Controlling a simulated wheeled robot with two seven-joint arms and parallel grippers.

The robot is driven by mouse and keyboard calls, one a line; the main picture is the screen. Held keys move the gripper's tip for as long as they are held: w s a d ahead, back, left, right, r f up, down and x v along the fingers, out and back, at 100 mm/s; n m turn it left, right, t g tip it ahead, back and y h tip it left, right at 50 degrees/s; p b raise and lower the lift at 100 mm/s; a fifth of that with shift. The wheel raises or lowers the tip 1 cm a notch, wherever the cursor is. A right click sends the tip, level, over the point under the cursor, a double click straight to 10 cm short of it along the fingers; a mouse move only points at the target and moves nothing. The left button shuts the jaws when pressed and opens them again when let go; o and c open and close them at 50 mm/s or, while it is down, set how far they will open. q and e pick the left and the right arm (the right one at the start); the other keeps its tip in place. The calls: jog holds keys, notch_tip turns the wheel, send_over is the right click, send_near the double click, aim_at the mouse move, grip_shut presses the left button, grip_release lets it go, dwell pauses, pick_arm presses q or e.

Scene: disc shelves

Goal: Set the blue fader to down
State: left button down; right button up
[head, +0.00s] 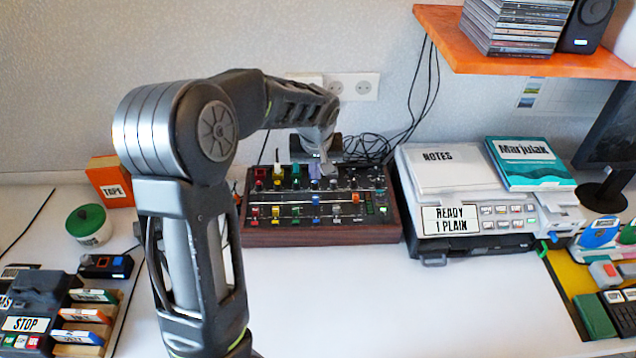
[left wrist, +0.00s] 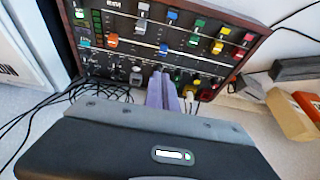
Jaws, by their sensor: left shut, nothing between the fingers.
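The mixer (head: 320,236) is a wooden-sided box with a dark panel of coloured controls, on the table against the wall. The blue fader cap (head: 316,200) sits higher along its track than the red, yellow and green caps to its left. It also shows in the left wrist view (left wrist: 163,48), where the panel appears turned round. My left gripper (head: 325,170) is over the upper rows of the panel, behind the blue fader. Its fingers (left wrist: 161,80) are together and empty, a little apart from the blue cap in the picture. My right gripper is not in view.
Coloured knobs and switches crowd the panel beneath my fingers. A grey machine (head: 470,235) stands close to the mixer's right. Black cables (head: 370,147) lie behind it. An orange tape box (head: 110,182) is at left. The table in front of the mixer is clear.

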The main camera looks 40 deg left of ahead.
aim_at(316, 200)
pick_arm(q)
jog(key=p+x, duration=0.1)
jog(key=x, duration=0.8)
jog(key=shift+w+a+f+p, duration=0.1)
jog(key=shift+f+p, duration=0.05)
jog(key=shift+p, duration=0.2)
jog(key=shift+w+f, duration=0.1)
jog(key=shift+f, duration=0.25)
